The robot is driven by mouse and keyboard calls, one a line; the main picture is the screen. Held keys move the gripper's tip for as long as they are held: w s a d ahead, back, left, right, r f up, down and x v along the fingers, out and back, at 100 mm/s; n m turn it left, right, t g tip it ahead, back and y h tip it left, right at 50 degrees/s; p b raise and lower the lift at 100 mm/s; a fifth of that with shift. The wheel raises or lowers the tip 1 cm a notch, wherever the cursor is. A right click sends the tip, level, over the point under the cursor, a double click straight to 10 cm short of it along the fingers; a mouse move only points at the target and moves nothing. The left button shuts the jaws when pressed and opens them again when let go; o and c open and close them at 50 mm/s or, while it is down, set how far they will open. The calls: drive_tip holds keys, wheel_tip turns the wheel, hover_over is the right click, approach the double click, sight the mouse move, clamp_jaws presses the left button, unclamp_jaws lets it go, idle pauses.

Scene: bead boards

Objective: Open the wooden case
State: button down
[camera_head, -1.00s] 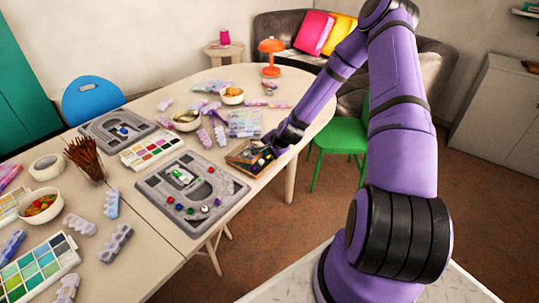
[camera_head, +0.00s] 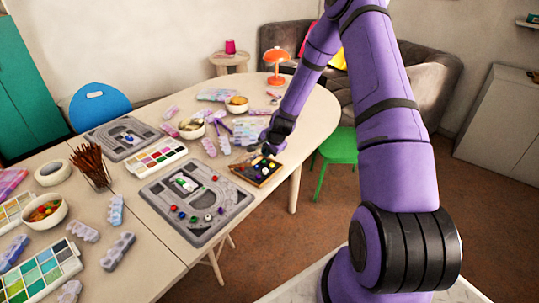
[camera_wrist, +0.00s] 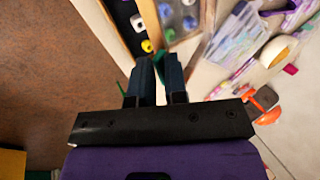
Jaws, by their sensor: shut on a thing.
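The wooden case (camera_head: 243,175) lies at the right edge of the table in the head view. It has a light wooden rim and a dark inside with small coloured beads. In the wrist view its wooden edge (camera_wrist: 150,18) runs between a dark part with white and yellow beads and a paler panel with blue beads, which seems to be the lid. My gripper (camera_head: 268,148) is over the case's far side. The exact grip is hidden.
A grey bead board (camera_head: 205,222) lies left of the case, with a paint palette (camera_head: 150,160) behind it. A clear bead box (camera_head: 252,128) and bowls (camera_head: 237,105) stand beyond the case. A green chair (camera_head: 340,147) is right of the table. Open floor lies in front.

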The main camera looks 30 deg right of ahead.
sight(256, 154)
drive_tip(key=shift+r, duration=0.1)
drive_tip(key=shift+w+a+r+g, duration=0.2)
drive_tip(key=shift+w+g, duration=0.1)
drive_tip(key=shift+w, duration=0.05)
drive_tip(key=shift+w+a+r+g+h, duration=0.25)
drive_tip(key=shift+w+r+g+h, duration=0.15)
drive_tip(key=shift+w+r+g, duration=0.55)
drive_tip(key=shift+r, duration=0.15)
drive_tip(key=shift+w+a+r, duration=0.15)
drive_tip(key=shift+w+a, duration=0.1)
drive_tip(key=shift+w, duration=0.1)
drive_tip(key=shift+w+a+r+g+h, duration=0.15)
drive_tip(key=shift+w+r+g+h, duration=0.05)
drive_tip(key=shift+w+r+g, duration=0.3)
drive_tip(key=shift+w+a+r+g+h, duration=0.2)
drive_tip(key=shift+w+r+g, duration=0.15)
drive_tip(key=shift+w, duration=0.35)
